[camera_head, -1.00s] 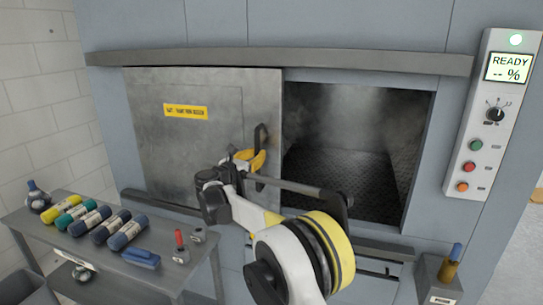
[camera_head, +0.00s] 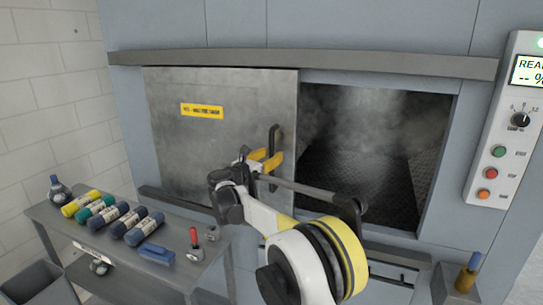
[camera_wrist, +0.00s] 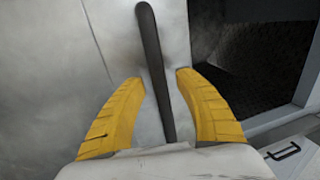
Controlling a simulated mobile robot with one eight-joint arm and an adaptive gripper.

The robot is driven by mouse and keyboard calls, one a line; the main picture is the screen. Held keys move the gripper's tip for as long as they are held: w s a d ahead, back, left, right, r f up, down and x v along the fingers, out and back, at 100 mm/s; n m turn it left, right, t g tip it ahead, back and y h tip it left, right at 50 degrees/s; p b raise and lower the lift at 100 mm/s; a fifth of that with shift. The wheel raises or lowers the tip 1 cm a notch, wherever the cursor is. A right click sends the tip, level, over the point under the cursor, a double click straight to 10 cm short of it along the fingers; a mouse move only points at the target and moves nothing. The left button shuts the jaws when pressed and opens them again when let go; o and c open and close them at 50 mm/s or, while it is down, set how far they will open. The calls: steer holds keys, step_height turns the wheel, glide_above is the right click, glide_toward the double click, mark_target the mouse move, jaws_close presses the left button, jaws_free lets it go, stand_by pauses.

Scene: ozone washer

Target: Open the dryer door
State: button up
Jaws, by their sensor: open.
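The dryer door (camera_head: 190,145) is a grey metal sliding panel with a yellow label, standing to the left of the dark opening (camera_head: 375,150). Its black vertical bar handle (camera_head: 274,150) is near the door's right edge. My gripper (camera_head: 267,160) is at the handle with yellow fingers apart. In the wrist view, the handle (camera_wrist: 156,75) runs between the two open fingers (camera_wrist: 160,85), with a gap on both sides. The handle's lower end is hidden behind my gripper's palm.
A grey side table (camera_head: 190,278) with several colored rolls stands at lower left, beside a grey bin (camera_head: 38,285). A control panel (camera_head: 503,125) is at the right. A rail (camera_head: 310,62) runs above the door. The opening's interior looks empty and hazy.

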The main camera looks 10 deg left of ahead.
steer(key=v, duration=1.1)
steer(key=shift+s, duration=0.25)
steer(key=shift+a, duration=0.1)
steer(key=s+d+f+m+g+y+b, duration=0.15)
steer(key=s+d+m, duration=0.25)
steer(key=d, duration=0.5)
steer(key=s+d+m+g+b, duration=0.1)
steer(key=s+d+m+g, duration=0.3)
steer(key=d, duration=0.5)
steer(key=s+d+f+m+g+y+b, duration=0.1)
steer(key=s+d+m+b, duration=0.1)
steer(key=s+d+m, duration=0.5)
steer(key=s+d+f+m+g+y+b, duration=0.2)
steer(key=s+d+f+m, duration=0.3)
steer(key=s+d, duration=0.45)
steer(key=s+f+m+y+b, duration=0.1)
steer(key=s+f+m+y, duration=0.1)
steer(key=s+f+m, duration=0.3)
steer(key=s+f+m+y+b, duration=0.1)
steer(key=s+f+m, duration=0.4)
steer(key=s, duration=0.7)
steer(key=shift+s+a+f+m+y, duration=0.3)
steer(key=shift+s+a+f+y, duration=0.05)
steer(key=shift+a, duration=0.15)
